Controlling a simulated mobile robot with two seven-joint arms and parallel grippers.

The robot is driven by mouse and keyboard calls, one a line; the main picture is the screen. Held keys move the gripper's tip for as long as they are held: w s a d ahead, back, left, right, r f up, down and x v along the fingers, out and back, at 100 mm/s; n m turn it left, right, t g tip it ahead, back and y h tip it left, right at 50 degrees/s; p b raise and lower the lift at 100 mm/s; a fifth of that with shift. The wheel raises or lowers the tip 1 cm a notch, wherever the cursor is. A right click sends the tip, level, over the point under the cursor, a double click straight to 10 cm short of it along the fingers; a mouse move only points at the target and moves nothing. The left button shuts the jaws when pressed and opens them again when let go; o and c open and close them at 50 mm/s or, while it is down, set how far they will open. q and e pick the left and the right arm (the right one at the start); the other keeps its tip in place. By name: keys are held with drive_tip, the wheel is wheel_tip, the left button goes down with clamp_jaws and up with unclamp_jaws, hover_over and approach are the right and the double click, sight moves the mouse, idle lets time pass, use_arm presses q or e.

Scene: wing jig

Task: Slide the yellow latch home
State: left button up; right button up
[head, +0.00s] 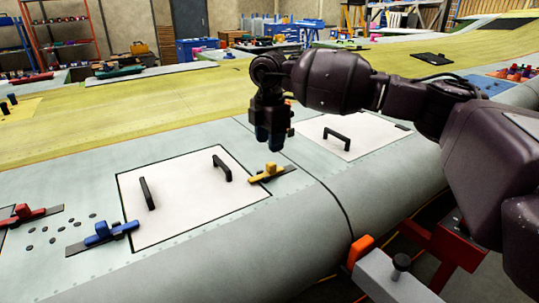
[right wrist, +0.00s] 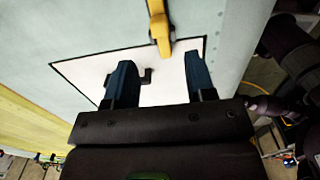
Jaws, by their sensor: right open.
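The yellow latch (head: 270,172) lies on a dark base strip at the right edge of the left white panel (head: 180,212). Its left end reaches the panel's black outline; I cannot tell how far it overlaps. My right gripper (head: 270,144) hangs fingers down above the wing skin, just behind the latch in the head view, apart from it. In the right wrist view its blue fingers (right wrist: 159,62) are spread, with nothing between them. The yellow latch (right wrist: 158,28) shows beyond the fingertips, near the gap between them. My left gripper is out of view.
A blue latch (head: 103,233) sits at the panel's left edge and a red latch (head: 25,215) farther left. Black handles (head: 147,193) stand up from the panels. A second white panel (head: 360,138) lies to the right. An orange-tipped grey fixture (head: 390,277) stands at the front right.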

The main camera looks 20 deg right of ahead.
sight(269, 164)
drive_tip(key=shift+r, duration=1.65)
